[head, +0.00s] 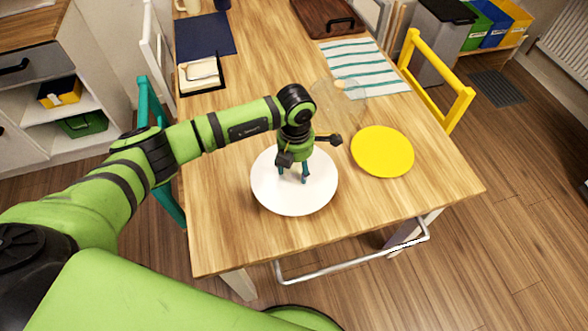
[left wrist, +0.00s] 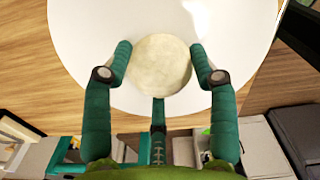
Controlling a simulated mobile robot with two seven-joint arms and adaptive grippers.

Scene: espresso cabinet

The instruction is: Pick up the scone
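The scone (left wrist: 162,65) is a pale, round piece on a white plate (left wrist: 225,90) in the left wrist view. The white plate (head: 270,198) lies near the front of the wooden table in the head view, where my gripper hides the scone. My left gripper (head: 293,177) points down over the plate. In the left wrist view its teal fingers (left wrist: 160,60) are spread, one on each side of the scone, with narrow gaps between the tips and the scone. A third finger shows just below the scone's edge. My right gripper is in neither view.
A yellow plate (head: 382,151) lies right of the white plate. A clear glass dish (head: 338,102) and a striped cloth (head: 366,67) lie behind. A small black holder (head: 201,92) and a navy mat (head: 205,36) are at the back left. A yellow chair (head: 458,108) stands at the right edge.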

